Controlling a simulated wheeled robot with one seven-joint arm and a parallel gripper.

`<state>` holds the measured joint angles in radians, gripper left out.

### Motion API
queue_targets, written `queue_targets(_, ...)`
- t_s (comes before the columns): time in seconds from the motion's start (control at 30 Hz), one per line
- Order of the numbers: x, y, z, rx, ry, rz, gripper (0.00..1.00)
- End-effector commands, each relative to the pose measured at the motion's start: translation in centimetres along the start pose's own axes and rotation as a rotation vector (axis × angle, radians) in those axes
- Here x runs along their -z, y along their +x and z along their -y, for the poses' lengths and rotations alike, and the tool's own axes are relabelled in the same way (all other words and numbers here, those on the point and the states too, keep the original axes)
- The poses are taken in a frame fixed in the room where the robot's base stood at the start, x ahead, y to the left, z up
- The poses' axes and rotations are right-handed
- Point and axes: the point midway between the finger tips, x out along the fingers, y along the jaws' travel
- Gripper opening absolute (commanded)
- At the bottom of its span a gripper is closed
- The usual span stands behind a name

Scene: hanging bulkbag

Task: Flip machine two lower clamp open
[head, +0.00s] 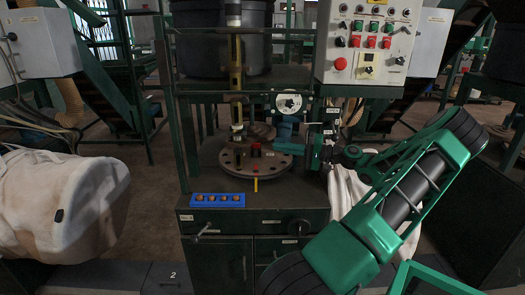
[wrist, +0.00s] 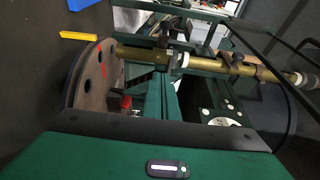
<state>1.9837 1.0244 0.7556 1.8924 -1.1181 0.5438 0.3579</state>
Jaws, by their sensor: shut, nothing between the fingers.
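The machine's brass rod (head: 236,62) stands upright over a round, holed plate (head: 235,163). In the wrist view the rod (wrist: 208,65) runs sideways, with the plate (wrist: 88,85) at its left end. A dark clamp-like fitting (wrist: 165,40) sits on the rod nearer the plate, and another (wrist: 234,60) farther along; whether either is open is unclear. My gripper (head: 318,150) is shut and empty, to the right of the rod at the plate's right edge. In the wrist view my gripper's fingers (wrist: 163,92) point toward the rod, apparently apart from it.
A dial gauge (head: 289,103) stands behind the plate. A blue block (head: 217,200) with several round pieces lies at the front left of the bench, near a yellow stick (head: 255,184). A control box (head: 368,42) hangs upper right. A white bag (head: 60,205) fills the left.

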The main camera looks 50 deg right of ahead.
Motion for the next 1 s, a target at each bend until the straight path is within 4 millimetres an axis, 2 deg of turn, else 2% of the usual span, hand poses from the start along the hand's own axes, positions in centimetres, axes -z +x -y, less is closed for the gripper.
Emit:
queue_targets(0.53, -0.2, 9.7, -0.1, -0.002, 0.001, 0.006, 0.00)
queue_targets(0.77, -3.2, 10.1, -0.1, -0.004, 0.002, 0.003, 0.00)
queue_targets(1.0, -4.0, 10.3, -0.1, -0.004, 0.001, 0.002, 0.00)
